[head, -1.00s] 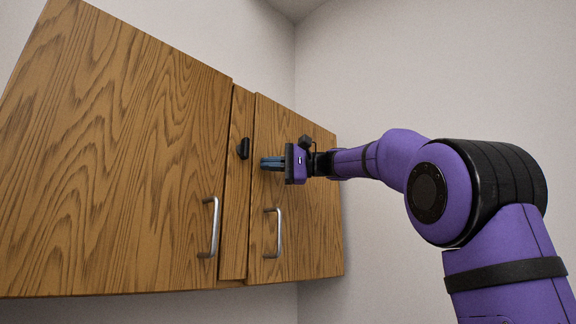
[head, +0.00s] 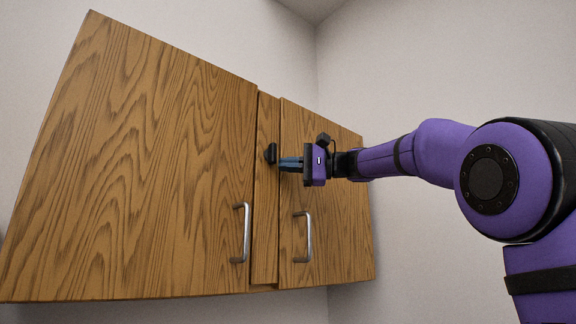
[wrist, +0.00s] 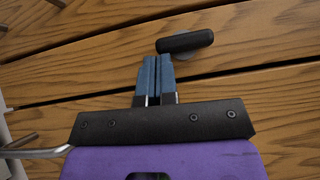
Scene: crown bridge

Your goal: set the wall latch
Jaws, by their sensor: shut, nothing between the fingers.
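The wall latch is a small black knob (head: 271,153) on the narrow wooden strip between the two cabinet doors.
A wooden wall cabinet has a large left door (head: 150,160) and a narrower right door (head: 330,200), both closed. Metal handles (head: 244,232) (head: 304,237) stand out low on the doors. Bare wall lies to the right.

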